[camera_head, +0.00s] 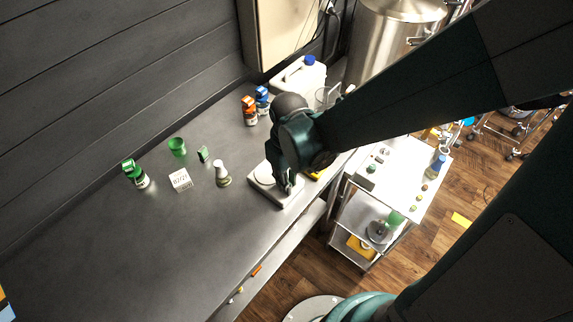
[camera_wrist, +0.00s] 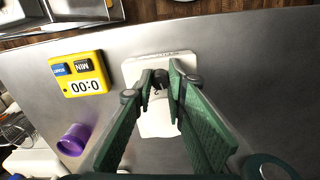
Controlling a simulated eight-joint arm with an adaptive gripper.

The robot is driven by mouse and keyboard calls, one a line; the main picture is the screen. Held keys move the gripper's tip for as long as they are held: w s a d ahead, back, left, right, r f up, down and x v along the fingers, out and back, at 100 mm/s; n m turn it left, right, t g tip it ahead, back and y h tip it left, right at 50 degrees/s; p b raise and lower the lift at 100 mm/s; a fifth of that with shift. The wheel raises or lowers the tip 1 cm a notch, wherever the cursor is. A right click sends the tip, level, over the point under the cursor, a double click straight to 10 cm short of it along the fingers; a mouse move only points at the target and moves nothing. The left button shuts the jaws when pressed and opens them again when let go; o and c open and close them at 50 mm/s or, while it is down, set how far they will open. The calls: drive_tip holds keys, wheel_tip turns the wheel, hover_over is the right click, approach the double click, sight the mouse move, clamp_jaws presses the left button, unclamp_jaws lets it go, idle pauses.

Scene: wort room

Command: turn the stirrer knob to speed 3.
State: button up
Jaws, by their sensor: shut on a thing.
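The stirrer is a flat white device near the front edge of the dark bench. In the head view its pale body (camera_head: 262,172) shows around my gripper (camera_head: 288,186). In the wrist view the white body (camera_wrist: 158,122) lies below and between my fingers. A small dark knob (camera_wrist: 160,79) sits near its front end. My gripper (camera_wrist: 161,76) is shut on the knob, with one green finger on each side. The fingers hide part of the stirrer.
A yellow timer (camera_wrist: 84,76) reading 0:00 and a purple cup (camera_wrist: 73,139) stand beside the stirrer. A small flask (camera_head: 222,174), a white card (camera_head: 180,180) and green-capped bottle (camera_head: 134,174) stand left. A white jug (camera_head: 300,80) stands behind. The bench's near left is clear.

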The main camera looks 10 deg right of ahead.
drive_tip(key=shift+m+b, duration=0.3)
drive_tip(key=shift+m, duration=1.1)
drive_tip(key=o, duration=0.9)
drive_tip(key=shift+r, duration=0.2)
drive_tip(key=shift+r, duration=5.8)
